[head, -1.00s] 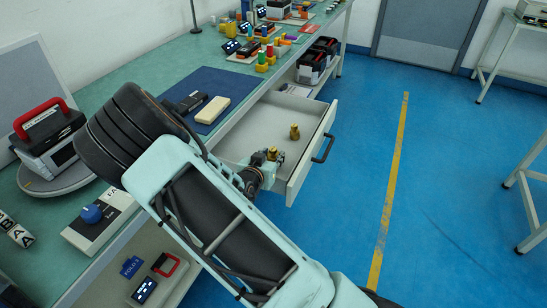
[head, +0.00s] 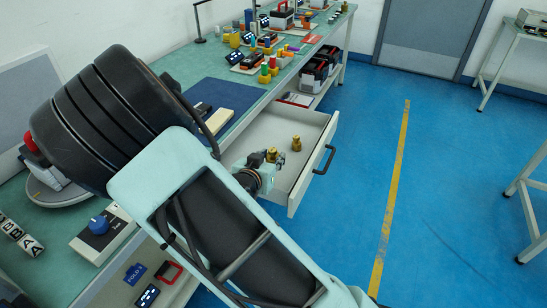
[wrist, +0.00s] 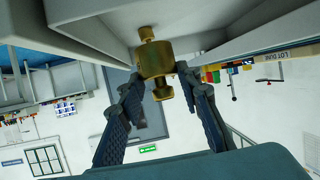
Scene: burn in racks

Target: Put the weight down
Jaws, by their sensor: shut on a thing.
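My gripper (wrist: 156,82) is shut on a small brass weight (wrist: 155,58), which sits between the fingertips in the wrist view. In the head view my gripper (head: 258,168) and the held weight (head: 271,155) are over the open drawer (head: 286,163), at its near left part. A second brass weight (head: 296,142) stands upright on the drawer floor, a little behind and to the right of the held one. I cannot tell whether the held weight touches the drawer floor.
The drawer's front with a dark handle (head: 323,160) faces the aisle. The bench (head: 262,90) above carries a blue mat (head: 222,93), a cream block and several devices. My own arm hides part of the bench. The blue floor to the right is clear.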

